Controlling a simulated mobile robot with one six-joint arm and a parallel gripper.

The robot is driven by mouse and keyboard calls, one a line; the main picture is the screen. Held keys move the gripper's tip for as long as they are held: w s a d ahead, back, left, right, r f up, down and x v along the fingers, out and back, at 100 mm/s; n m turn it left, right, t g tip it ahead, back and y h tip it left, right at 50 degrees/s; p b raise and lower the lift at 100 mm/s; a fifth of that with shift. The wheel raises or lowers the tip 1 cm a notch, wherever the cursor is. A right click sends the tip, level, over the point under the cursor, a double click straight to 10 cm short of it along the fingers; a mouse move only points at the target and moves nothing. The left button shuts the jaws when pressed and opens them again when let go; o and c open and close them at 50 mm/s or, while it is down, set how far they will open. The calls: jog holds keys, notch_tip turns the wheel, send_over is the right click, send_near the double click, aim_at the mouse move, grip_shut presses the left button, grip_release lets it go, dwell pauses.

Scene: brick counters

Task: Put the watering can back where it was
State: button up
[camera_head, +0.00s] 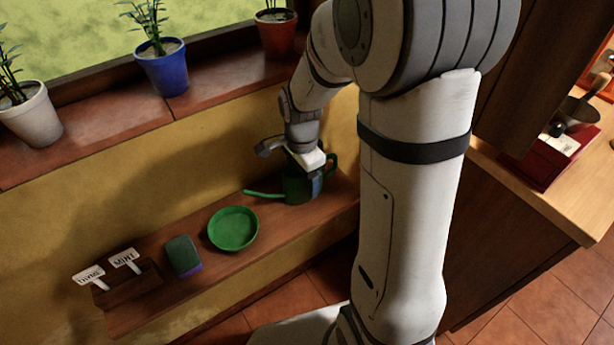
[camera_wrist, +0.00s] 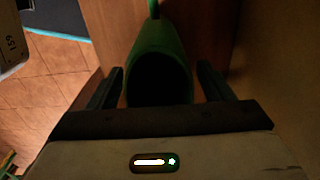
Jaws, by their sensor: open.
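The green watering can (camera_head: 296,188) stands upright on the right end of the low wooden shelf (camera_head: 282,232), its spout pointing left. My gripper (camera_head: 311,178) is lowered onto the can from above and hides part of its top. In the wrist view, the can (camera_wrist: 158,48) with its dark opening lies between the two fingers of my gripper (camera_wrist: 161,75). The fingers are open, one on each side of the can; a narrow gap shows at the right finger, and I cannot tell whether the left finger touches.
On the same shelf are a green dish (camera_head: 233,229), a green and purple sponge (camera_head: 184,255) and a wooden holder with labels (camera_head: 126,284). Potted plants stand on the windowsill (camera_head: 107,136) above. A wooden counter (camera_head: 540,194) with a red box (camera_head: 541,163) is at the right.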

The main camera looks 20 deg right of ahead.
notch_tip(320, 180, up, 10)
jog(key=shift+r+p, duration=0.15)
jog(key=shift+p, duration=0.5)
jog(key=shift+s+r+n, duration=0.25)
jog(key=shift+s+n, duration=0.05)
jog(key=shift+s, duration=0.05)
jog(key=s+d+r+n+t, duration=0.1)
jog(key=s+r+n+t, duration=0.1)
jog(key=s+n, duration=1.1)
jog(key=shift+d+r+n, duration=0.15)
jog(key=shift+d+n, duration=0.1)
jog(key=shift+n, duration=0.15)
